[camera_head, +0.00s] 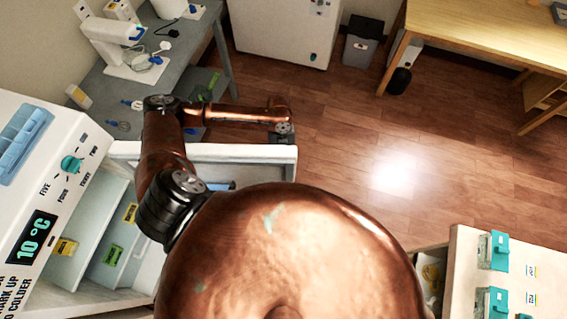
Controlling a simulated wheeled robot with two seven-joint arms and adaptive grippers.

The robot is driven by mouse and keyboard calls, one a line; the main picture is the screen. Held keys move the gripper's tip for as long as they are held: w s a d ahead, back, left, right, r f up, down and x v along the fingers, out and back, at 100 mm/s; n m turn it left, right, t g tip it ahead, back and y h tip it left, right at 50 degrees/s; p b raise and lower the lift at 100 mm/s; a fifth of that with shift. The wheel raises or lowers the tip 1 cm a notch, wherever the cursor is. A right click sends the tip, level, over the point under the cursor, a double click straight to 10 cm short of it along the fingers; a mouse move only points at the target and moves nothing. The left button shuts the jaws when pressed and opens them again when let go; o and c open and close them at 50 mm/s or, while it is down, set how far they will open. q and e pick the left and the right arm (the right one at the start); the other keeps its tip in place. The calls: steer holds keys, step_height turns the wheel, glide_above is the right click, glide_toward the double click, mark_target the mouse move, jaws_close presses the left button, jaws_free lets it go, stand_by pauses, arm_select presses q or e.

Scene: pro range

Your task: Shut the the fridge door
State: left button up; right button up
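The white fridge (27,178) stands at the left, with a teal knob and a "10 °C" display on its sloping top. Its door (240,153) is open and sticks out to the right. The inside shows, with yellow and green labels. A blue item lies at the door's inner side, partly hidden by my body. My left arm reaches over the door, and my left gripper (283,131) is at the door's far side near its free end. It looks very close to the door; contact cannot be told. Its fingers are too small and dark to read. My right gripper is not in view.
A grey workbench (190,45) with white lab equipment stands behind the door. A white cabinet (285,30) and a grey bin (362,45) are at the back. A wooden table (480,35) is upper right, a white unit (510,265) lower right. The central wooden floor is clear.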

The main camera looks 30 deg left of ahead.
arm_select(q)
jaws_close()
stand_by(0.3)
steer(key=shift+s, duration=0.15)
